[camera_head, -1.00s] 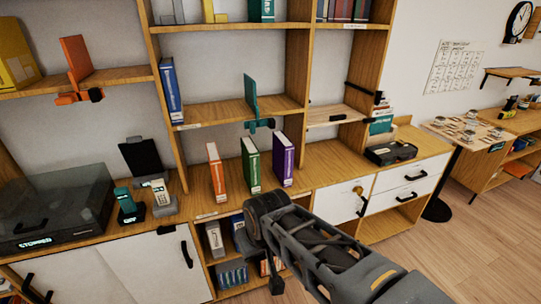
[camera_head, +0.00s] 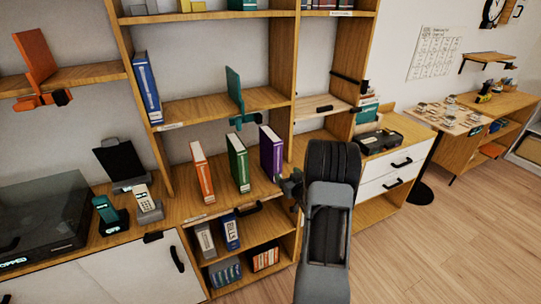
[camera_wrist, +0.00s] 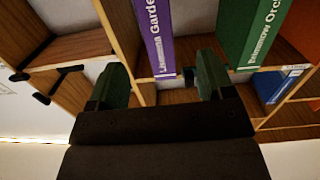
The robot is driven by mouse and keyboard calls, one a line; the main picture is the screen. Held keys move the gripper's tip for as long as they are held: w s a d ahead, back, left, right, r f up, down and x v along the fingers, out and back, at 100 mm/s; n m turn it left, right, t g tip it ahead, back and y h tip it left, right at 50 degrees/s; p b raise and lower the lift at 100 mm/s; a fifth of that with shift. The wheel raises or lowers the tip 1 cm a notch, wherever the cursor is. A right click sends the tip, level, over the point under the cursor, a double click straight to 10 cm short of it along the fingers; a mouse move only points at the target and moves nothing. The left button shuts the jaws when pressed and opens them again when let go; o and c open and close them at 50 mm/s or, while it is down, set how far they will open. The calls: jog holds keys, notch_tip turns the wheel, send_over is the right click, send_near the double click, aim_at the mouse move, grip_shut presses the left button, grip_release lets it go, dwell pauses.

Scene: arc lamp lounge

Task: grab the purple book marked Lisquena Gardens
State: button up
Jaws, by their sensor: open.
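The purple book (camera_head: 271,153) stands upright on the wide lower shelf, at the right end of a row of three books. In the wrist view the purple book (camera_wrist: 155,35) shows its spine with part of a title, "Gardens". A green book (camera_head: 238,162) stands to its left with a gap between. My gripper (camera_head: 291,187) is just right of and in front of the purple book in the head view. In the wrist view my gripper (camera_wrist: 160,82) is open and empty, its fingers either side of the purple spine's lower end, which looks beyond the fingertips.
An orange book (camera_head: 202,172) stands left of the green one. The green book (camera_wrist: 253,35) also shows in the wrist view. A bookend (camera_head: 235,97) sits on the shelf above. A shelf upright (camera_head: 281,75) rises behind the purple book. Open floor (camera_head: 430,250) lies right.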

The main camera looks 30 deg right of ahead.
aim_at(278, 162)
jog(key=shift+t, duration=0.3)
jog(key=w, duration=0.2)
jog(key=w+d+p, duration=0.1)
jog(key=w, duration=0.2)
jog(key=w+d, duration=0.1)
jog(key=w, duration=0.1)
jog(key=shift+w+f+p, duration=0.3)
jog(key=shift+w+f, duration=0.05)
jog(key=shift+w, duration=0.05)
jog(key=w, duration=0.1)
jog(key=w+p, duration=0.1)
jog(key=w, duration=0.1)
jog(key=shift+w+d+r, duration=0.15)
jog(key=shift+w+r, duration=0.15)
jog(key=shift+w, duration=0.1)
jog(key=shift+w+d+f+p, duration=0.1)
jog(key=shift+w+p, duration=0.25)
jog(key=shift+w, duration=0.35)
jog(key=shift+c, duration=0.4)
jog(key=c, duration=1.2)
grip_shut()
jog(key=shift+r, duration=0.3)
